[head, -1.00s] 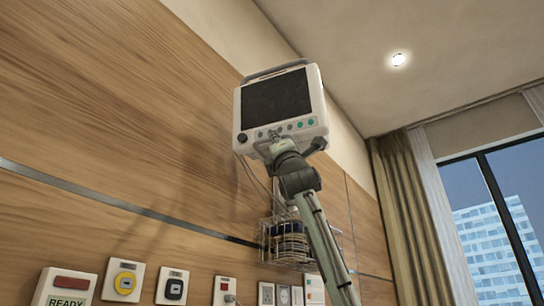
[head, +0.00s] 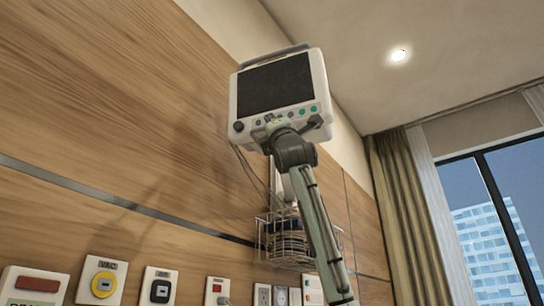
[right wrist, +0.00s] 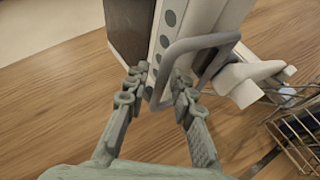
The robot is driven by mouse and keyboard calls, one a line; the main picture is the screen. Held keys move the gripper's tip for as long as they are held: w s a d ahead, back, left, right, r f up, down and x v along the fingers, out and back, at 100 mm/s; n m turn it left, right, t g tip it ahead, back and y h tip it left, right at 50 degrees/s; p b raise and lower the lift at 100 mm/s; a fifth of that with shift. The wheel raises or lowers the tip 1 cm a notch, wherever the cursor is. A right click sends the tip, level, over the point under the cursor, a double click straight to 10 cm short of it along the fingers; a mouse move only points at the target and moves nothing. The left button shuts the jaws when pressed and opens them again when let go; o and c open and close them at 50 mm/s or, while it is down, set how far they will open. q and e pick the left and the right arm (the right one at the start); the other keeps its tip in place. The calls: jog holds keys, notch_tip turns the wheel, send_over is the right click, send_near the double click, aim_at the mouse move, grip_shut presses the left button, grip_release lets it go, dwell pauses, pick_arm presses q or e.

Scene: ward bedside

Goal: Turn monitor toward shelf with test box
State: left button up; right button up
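The monitor (head: 276,84), a white box with a dark screen and a row of buttons, is high in front of the wood wall in the head view. Its screen faces down toward me. In the right wrist view its white edge (right wrist: 172,28) and a grey bar handle (right wrist: 200,42) are close up. My right gripper (head: 280,124) reaches up to the monitor's lower edge. My left gripper, the shelf and the test box are not visible.
A wire basket (head: 285,250) with coiled items hangs below the monitor, behind my right arm. Wall plates (head: 160,288) line the lower wall. A curtain (head: 405,200) and window (head: 492,215) are at the right. Space left of the monitor looks clear.

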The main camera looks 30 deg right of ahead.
grip_shut()
jog(key=shift+w, duration=0.1)
jog(key=shift+w+a+m+g+h, duration=0.2)
jog(key=shift+w+m+g+h, duration=0.15)
jog(key=shift+h, duration=0.55)
jog(key=shift+w+a+m+g+h, duration=0.2)
jog(key=shift+m+g+h, duration=0.2)
jog(key=shift+h, duration=0.5)
jog(key=shift+o, duration=1.5)
grip_release()
jog(key=v, duration=1.2)
